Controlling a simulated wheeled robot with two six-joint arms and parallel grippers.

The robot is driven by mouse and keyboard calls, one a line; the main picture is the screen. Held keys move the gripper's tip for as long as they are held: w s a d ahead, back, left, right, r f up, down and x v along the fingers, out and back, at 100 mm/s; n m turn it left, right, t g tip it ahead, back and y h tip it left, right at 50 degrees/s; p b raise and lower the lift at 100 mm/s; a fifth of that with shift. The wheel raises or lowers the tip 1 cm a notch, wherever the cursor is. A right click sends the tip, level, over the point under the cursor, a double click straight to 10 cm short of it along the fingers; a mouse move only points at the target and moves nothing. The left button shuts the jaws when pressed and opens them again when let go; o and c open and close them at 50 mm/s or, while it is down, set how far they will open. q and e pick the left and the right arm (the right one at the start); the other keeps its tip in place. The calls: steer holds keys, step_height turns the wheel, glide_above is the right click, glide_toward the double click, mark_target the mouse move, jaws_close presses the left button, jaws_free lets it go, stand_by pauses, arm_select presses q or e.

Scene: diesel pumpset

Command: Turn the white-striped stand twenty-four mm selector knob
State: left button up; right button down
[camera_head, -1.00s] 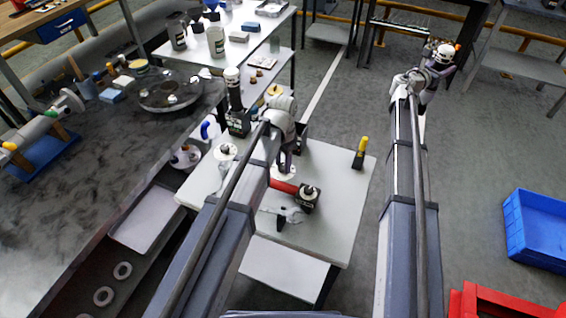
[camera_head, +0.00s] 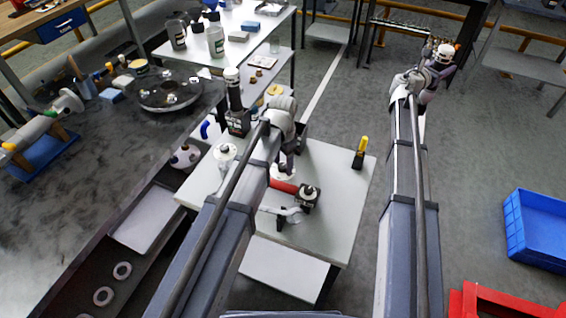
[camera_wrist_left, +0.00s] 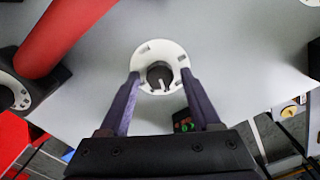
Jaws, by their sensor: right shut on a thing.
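A dark round selector knob (camera_wrist_left: 159,75) with a pale mark sits in the middle of a white ring dial (camera_wrist_left: 148,50) in the left wrist view. My left gripper (camera_wrist_left: 160,76) is open, with one finger on each side of the knob and gaps between. In the head view the white dial (camera_head: 284,173) shows in part under my left gripper (camera_head: 286,164); the knob is hidden there. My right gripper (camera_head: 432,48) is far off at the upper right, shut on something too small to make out.
On the pale table, a black block (camera_head: 309,197) with a white dial and a yellow-topped black thing (camera_head: 360,153) stand nearby. A blue crate (camera_head: 535,228) is on the floor.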

mark_target(283, 165)
arm_select(q)
steer(key=shift+o, duration=0.3)
steer(key=shift+r, duration=0.2)
step_height(283, 165, up, 12)
steer(key=p, duration=1.2)
steer(key=shift+f, duration=0.15)
